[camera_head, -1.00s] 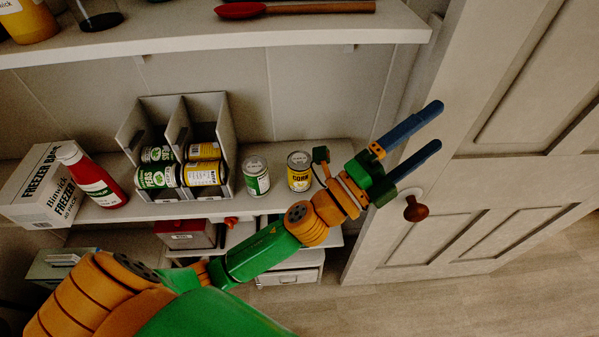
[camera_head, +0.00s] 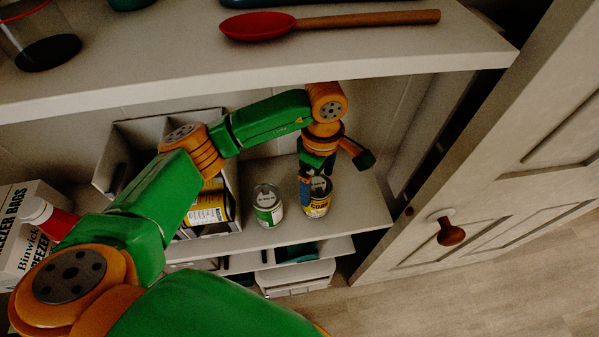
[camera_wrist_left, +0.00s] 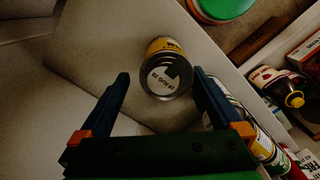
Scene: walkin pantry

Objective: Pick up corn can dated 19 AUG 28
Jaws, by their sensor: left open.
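The corn can (camera_head: 319,207), with a yellow and dark label, stands upright on the middle shelf near its right end. In the left wrist view the corn can (camera_wrist_left: 168,72) shows its lid, with a printed date that includes AUG; I cannot read the whole date surely. My left gripper (camera_head: 314,186) points down over the corn can and partly hides it. In the left wrist view the gripper (camera_wrist_left: 160,76) is open, its blue fingertips on either side of the can's lid. I cannot tell whether they touch it. My right gripper is not in view.
A green-labelled can (camera_head: 268,207) stands just left of the corn can. A divided bin (camera_head: 118,150) holds yellow-labelled cans (camera_head: 208,208), partly behind my arm. The upper shelf (camera_head: 330,62) with a red spoon (camera_head: 258,26) overhangs. A door (camera_head: 500,190) stands at right.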

